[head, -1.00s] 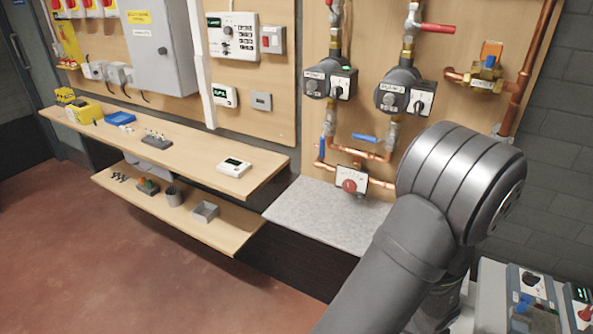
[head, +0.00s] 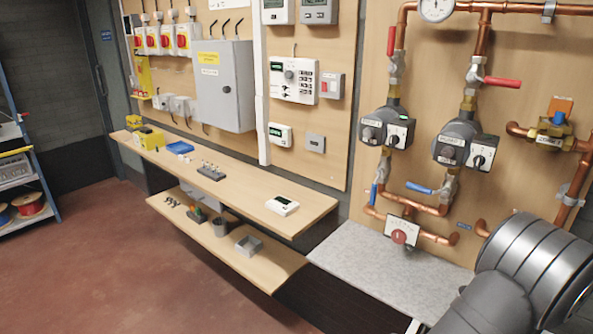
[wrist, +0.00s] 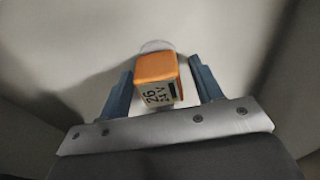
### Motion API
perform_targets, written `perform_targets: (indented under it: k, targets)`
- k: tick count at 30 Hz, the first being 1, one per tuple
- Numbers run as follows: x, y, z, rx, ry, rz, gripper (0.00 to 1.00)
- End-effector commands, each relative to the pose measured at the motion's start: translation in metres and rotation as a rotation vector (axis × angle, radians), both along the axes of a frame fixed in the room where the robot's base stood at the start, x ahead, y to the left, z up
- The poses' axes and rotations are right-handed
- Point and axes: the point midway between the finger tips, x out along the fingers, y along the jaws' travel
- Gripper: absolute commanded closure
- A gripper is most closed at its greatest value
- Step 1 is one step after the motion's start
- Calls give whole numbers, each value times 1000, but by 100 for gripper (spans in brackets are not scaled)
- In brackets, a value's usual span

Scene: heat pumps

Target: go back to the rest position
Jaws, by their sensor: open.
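My gripper (wrist: 160,70) shows in the wrist view with its two blue-grey fingers apart. An orange block (wrist: 157,67) with a pale label and dark print sits between the fingers, with a gap on each side. A pale round shape shows just behind the block, against a light surface. I cannot tell how far the block is from the fingertips. In the head view only my grey arm shows at the lower right, and the gripper is out of that picture.
A pipe board with two pumps (head: 460,145) and an orange-topped brass valve (head: 552,128) stands at the right. Below it is a grey shelf (head: 375,275). A wooden bench (head: 240,200) with small devices runs left. The red floor (head: 110,265) is clear.

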Motion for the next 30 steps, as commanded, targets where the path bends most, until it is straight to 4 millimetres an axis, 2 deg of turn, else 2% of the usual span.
perform_targets:
  k: [8, 30]
  targets:
    - [-1, 0, 12, -2, -1, 0, 40]
    - [-9, 8, 108, -4, -1, 1, 40]
